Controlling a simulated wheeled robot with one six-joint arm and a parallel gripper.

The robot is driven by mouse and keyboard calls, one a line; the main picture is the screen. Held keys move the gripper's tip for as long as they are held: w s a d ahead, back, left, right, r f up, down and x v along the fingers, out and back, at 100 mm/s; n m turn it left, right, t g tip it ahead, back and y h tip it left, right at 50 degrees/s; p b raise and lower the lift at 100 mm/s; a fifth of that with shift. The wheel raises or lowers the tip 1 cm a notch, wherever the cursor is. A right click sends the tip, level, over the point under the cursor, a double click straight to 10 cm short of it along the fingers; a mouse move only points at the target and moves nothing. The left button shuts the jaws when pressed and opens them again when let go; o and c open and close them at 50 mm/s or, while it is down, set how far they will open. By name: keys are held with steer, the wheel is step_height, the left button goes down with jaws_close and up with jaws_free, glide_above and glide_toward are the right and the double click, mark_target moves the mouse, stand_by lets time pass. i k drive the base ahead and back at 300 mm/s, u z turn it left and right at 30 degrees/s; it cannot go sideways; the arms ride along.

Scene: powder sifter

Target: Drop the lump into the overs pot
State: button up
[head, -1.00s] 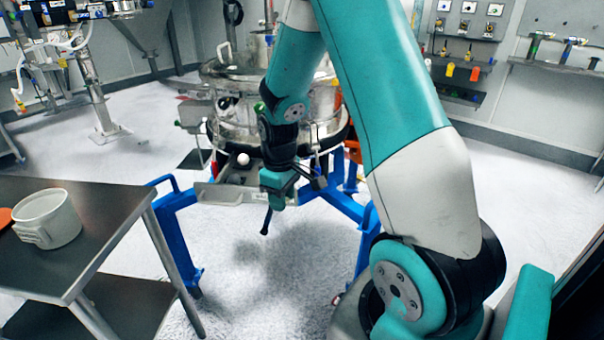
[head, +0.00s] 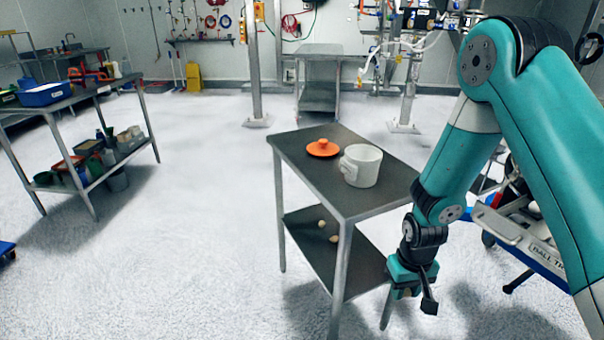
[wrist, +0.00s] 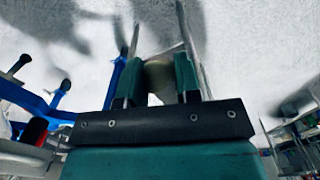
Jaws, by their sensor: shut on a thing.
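The overs pot (head: 366,171) is a white, open pot with a side handle, standing upright on the steel table (head: 300,150). Its orange lid (head: 323,148) lies beside it on the table top. My gripper (head: 403,292) hangs low, right of the table's front corner and below the level of the pot. In the wrist view my gripper (wrist: 158,58) is shut on a dull tan-grey lump (wrist: 157,76), held between the two fingers. The lump is partly hidden by the fingers, and in the head view it is hard to make out.
The sifter's tray edge (head: 525,238), lettered "BALL TR...", is at right behind my arm. Another bench (head: 75,100) with bins stands at far left. The floor left of the table is clear.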

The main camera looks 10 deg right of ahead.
mark_target(364, 179)
steer(key=u, duration=1.25)
steer(key=k, duration=0.5)
steer(key=z, duration=0.7)
steer(key=i, duration=0.95)
